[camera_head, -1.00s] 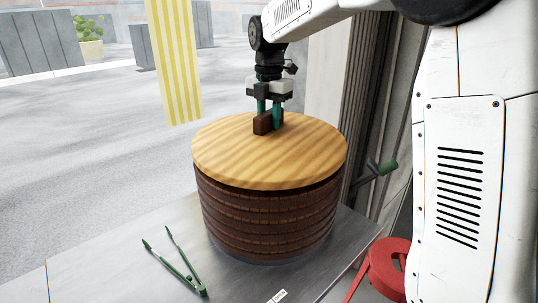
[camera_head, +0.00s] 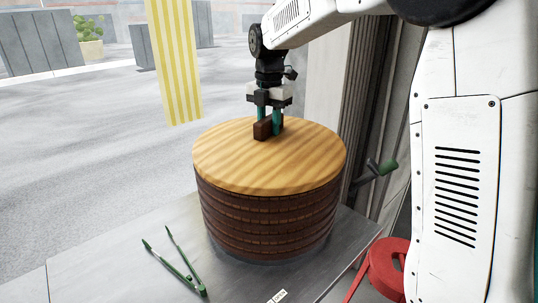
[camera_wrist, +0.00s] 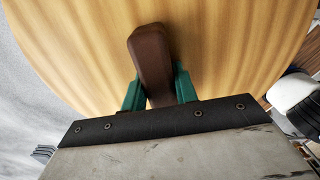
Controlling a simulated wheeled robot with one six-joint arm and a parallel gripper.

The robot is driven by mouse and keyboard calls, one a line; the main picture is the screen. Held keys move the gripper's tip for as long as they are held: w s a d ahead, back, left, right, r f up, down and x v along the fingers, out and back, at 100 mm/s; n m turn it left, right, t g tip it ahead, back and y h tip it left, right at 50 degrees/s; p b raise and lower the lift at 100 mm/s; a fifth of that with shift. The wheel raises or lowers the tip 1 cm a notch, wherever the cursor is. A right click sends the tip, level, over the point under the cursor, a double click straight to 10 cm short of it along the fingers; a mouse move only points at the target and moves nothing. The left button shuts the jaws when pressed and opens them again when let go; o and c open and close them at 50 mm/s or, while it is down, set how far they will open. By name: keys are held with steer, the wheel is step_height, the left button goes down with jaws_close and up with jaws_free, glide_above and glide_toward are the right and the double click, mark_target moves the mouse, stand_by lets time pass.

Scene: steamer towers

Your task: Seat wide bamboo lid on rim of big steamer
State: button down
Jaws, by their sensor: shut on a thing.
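The wide bamboo lid (camera_head: 225,160) is a round, light wood disc with a dark brown block handle (camera_head: 262,130). It lies about level over the top of the big steamer (camera_head: 265,225), a dark brown slatted drum on the metal counter. The lid covers the steamer's opening, and I see no clear gap at the near edge. My gripper (camera_head: 269,128) points down with its green fingers shut on the handle. In the wrist view the fingers (camera_wrist: 158,88) clasp the handle (camera_wrist: 150,55) from both sides, with the lid (camera_wrist: 225,50) below. The far rim is hidden.
Green tongs (camera_head: 175,265) lie on the metal counter (camera_head: 110,270) at the front left. A green-handled crank (camera_head: 382,168) sticks out right of the steamer. A red coiled strap (camera_head: 387,268) is at the lower right. A yellow striped cloth (camera_head: 174,60) hangs behind, to the left.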

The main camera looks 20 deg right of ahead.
steer(key=shift+f, duration=0.15)
steer(key=c, duration=1)
jaws_free()
steer(key=shift+f, duration=0.1)
steer(key=shift+r, duration=3.95)
